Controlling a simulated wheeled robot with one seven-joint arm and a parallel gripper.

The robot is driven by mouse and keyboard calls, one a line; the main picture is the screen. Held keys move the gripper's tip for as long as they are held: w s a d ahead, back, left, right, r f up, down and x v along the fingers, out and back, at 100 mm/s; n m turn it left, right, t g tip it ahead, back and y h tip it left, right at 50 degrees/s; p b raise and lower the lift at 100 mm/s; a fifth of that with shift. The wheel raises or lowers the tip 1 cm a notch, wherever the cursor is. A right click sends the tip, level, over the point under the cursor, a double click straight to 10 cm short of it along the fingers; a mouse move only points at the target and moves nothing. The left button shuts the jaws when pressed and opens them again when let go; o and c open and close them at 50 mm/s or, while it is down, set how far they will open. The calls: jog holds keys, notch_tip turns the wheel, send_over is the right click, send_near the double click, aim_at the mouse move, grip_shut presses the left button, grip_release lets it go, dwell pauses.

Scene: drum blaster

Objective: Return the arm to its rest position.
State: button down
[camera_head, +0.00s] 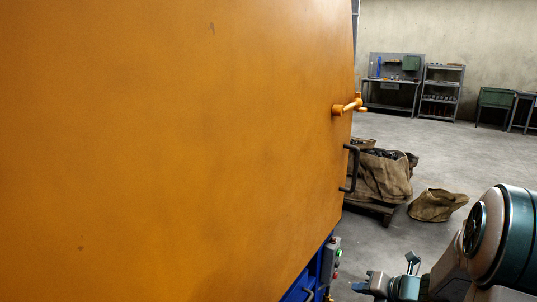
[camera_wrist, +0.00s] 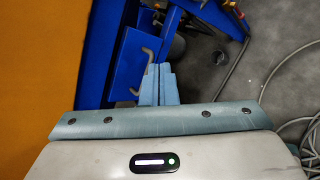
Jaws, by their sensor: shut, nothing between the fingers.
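My gripper (camera_wrist: 158,68) is in the wrist view with its two blue-grey fingers together and nothing between them. They point toward a blue frame (camera_wrist: 117,75) with a bent grey handle (camera_wrist: 143,70); I cannot tell whether they touch it. In the head view my arm (camera_head: 490,245) is folded at the lower right, and my gripper (camera_head: 362,287) is low near the bottom edge, right of the machine and apart from the orange panel.
A large orange panel (camera_head: 170,150) fills the left, with an orange latch (camera_head: 347,106) and dark handle (camera_head: 352,168). A control box (camera_head: 331,260) sits below. Sacks (camera_head: 385,178) lie behind. Hoses (camera_wrist: 290,110) lie on the floor. Open floor (camera_head: 460,160) is to the right.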

jog(key=s+a+r+n+g+p, duration=0.2)
jog(key=s+a+r+n+p, duration=0.25)
jog(key=r+n, duration=0.35)
jog(key=s+a+r+n+g+p, duration=0.3)
jog(key=s+a+r+n+p, duration=0.25)
jog(key=n, duration=0.45)
jog(key=s+r+n+h+p, duration=0.3)
jog(key=r+n, duration=0.4)
jog(key=n, duration=0.3)
jog(key=s+r+n+h+p, duration=0.3)
jog(key=s+r+n+p, duration=0.2)
jog(key=s+r+n, duration=0.3)
jog(key=n, duration=0.3)
jog(key=shift+d+g, duration=0.35)
jog(key=shift+g, duration=0.05)
